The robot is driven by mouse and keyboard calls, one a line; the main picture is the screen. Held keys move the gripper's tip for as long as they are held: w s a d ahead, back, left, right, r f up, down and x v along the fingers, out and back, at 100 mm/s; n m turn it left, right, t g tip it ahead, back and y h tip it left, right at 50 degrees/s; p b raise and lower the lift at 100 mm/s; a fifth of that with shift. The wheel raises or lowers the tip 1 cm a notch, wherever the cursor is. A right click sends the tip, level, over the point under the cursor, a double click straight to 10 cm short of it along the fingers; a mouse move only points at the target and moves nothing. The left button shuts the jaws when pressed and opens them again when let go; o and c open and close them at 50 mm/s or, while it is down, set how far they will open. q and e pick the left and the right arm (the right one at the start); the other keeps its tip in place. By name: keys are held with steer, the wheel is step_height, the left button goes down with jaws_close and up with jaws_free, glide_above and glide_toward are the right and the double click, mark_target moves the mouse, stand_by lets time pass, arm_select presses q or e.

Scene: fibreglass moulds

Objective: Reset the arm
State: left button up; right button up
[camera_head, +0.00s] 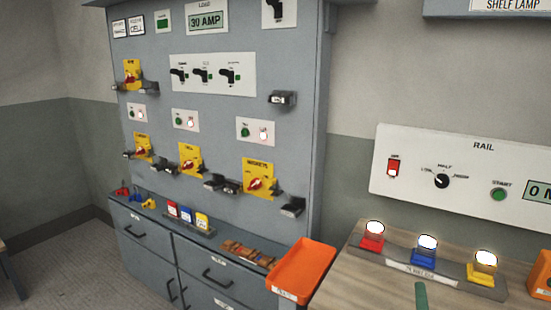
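Neither of my arms nor either gripper shows in the head view. A grey panel cabinet (222,130) stands at the left and centre. It carries yellow plates with red rotary switches, one at lower right (258,179) and others further left. A white plate with several black levers (212,75) is near its top, beneath a green "30 AMP" display (208,20). Dark bracket-like pieces stick out from the panel, one at right (283,98) and one lower down (292,207).
An orange tray (302,270) sits at the cabinet ledge's right end. Small red, blue and yellow items (187,216) stand on the ledge.

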step_height(320, 180, down, 13)
steer(key=a+m+g+y, duration=0.2)
steer(key=a+y, duration=0.1)
steer(key=y, duration=0.1)
steer(key=s+a+f+m+g+y, duration=0.2)
steer(key=s+f+m, duration=0.4)
steer(key=f, duration=0.4)
steer(key=s+a+f+m+g+y, duration=0.2)
steer(key=s+a+f+m+y, duration=0.1)
steer(key=s+f+m, duration=0.4)
step_height(320, 180, down, 3)
steer(key=s, duration=0.2)
steer(key=shift+s+a, duration=0.25)
steer(key=shift+s, duration=0.05)
steer(key=shift+r, duration=0.15)
